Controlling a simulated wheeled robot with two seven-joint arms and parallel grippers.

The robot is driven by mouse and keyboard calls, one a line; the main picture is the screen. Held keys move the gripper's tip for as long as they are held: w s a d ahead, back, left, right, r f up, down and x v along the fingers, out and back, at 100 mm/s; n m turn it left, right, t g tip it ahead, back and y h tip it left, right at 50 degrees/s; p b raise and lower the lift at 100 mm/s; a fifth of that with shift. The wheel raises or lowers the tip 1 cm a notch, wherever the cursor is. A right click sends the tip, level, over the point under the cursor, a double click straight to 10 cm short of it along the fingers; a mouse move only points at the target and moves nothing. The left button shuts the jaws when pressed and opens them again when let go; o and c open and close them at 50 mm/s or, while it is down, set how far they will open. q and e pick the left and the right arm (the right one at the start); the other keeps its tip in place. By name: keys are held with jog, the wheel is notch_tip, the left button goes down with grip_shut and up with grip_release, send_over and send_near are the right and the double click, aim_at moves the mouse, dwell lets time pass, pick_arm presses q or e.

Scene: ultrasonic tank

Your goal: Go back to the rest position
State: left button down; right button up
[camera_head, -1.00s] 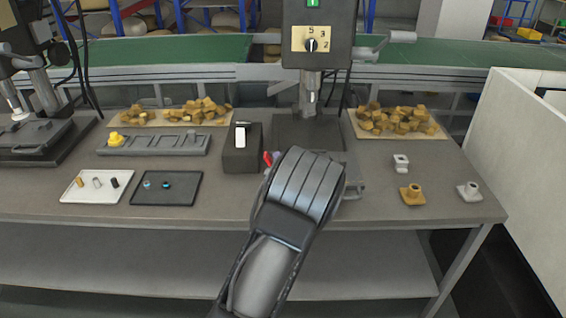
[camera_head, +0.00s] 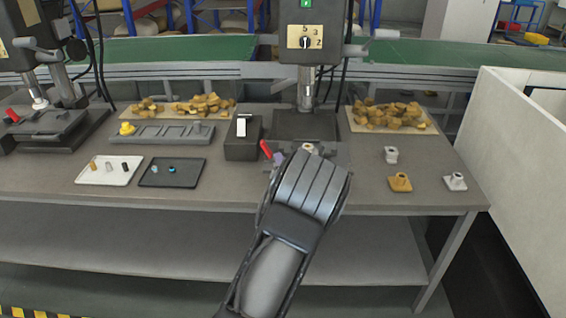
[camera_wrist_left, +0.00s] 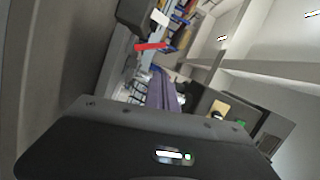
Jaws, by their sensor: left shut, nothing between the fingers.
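My left arm comes up from the bottom middle of the head view, and its broad grey wrist hides most of my left gripper (camera_head: 279,158). The purple fingers also show in the left wrist view (camera_wrist_left: 161,92), close together with nothing between them. In the head view they appear in front of the drill press vise, beside its red lever (camera_head: 266,149); I cannot tell the gap. A pale fitting (camera_head: 310,148) shows just behind my wrist at the vise. My right gripper is not in view.
The workbench (camera_head: 225,185) holds a white tray (camera_head: 126,180), a dark tray (camera_head: 190,183), a grey rack (camera_head: 160,138) and a black box (camera_head: 233,152). The drill press (camera_head: 305,40) rises behind my wrist. A pale partition (camera_head: 520,150) bounds the right.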

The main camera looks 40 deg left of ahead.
pick_arm(q)
jog(key=shift+s+d, duration=0.2)
jog(key=shift+s, duration=0.1)
dwell(0.5)
jog(key=s+d+f+n+g+h, duration=0.25)
jog(key=s+d+f+h, duration=0.2)
jog(key=d+f, duration=0.65)
jog(key=s+d+f+n+g+h, duration=0.1)
jog(key=s+d+f+n+h, duration=0.35)
jog(key=d+f, duration=0.75)
jog(key=s+d+f+g+h, duration=0.3)
jog(key=s+d+f+h, duration=0.1)
jog(key=s+d, duration=0.7)
jog(key=s+d+f+g+h, duration=0.4)
jog(key=s+d+f, duration=0.1)
jog(key=s+d, duration=0.7)
jog(key=shift+s+d+f+n+h, duration=0.2)
jog(key=shift+s+d+n+h, duration=0.15)
jog(key=shift+s, duration=0.55)
